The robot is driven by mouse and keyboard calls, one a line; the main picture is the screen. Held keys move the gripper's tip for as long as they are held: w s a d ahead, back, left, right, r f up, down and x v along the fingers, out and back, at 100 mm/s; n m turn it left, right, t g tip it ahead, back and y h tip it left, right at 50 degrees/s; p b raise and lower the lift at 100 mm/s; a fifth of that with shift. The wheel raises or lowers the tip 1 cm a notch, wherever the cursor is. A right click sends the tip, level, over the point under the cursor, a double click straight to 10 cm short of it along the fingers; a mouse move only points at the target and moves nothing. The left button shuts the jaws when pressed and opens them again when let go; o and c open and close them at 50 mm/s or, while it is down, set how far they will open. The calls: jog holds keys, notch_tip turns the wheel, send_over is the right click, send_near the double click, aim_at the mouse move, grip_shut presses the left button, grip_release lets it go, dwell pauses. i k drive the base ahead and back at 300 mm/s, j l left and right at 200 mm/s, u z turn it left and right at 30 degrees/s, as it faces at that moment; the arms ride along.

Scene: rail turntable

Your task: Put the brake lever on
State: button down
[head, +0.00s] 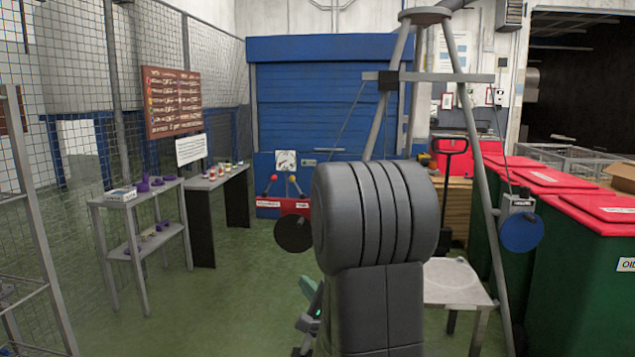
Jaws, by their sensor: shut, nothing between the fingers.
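Two levers stand on a red lever box against the back wall: a left lever (271,183) with a red knob and a right lever (293,184) with an orange-red knob. The red box (268,210) has white labels under the levers, too small to read. Both levers lean, and I cannot tell which is the brake lever or which way it is set. My large dark grey arm fills the lower middle and hides the right part of the box.
A tall grey frame (463,60) carries a dark disc (294,233) and a blue disc (522,232). A low table (455,283) stands behind my arm. Green bins with red lids (580,260) line the right. Shelves (140,244) stand left. Green floor (225,300) is clear at left-centre.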

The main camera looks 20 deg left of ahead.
aim_at(273, 177)
jog(key=i+j+z, duration=0.25)
jog(key=j, duration=0.35)
jog(key=i+j+z, duration=0.1)
jog(key=i+j, duration=0.2)
jog(key=i+j+z, duration=0.1)
jog(key=j, duration=0.3)
jog(key=i+j+z, duration=0.15)
jog(key=j, duration=0.2)
jog(key=i+j+z, duration=0.1)
jog(key=j, duration=0.25)
jog(key=i+j, duration=0.15)
jog(key=j, duration=0.25)
jog(key=i+j, duration=0.15)
jog(key=j, duration=0.25)
jog(key=i+j, duration=0.15)
jog(key=j, duration=0.25)
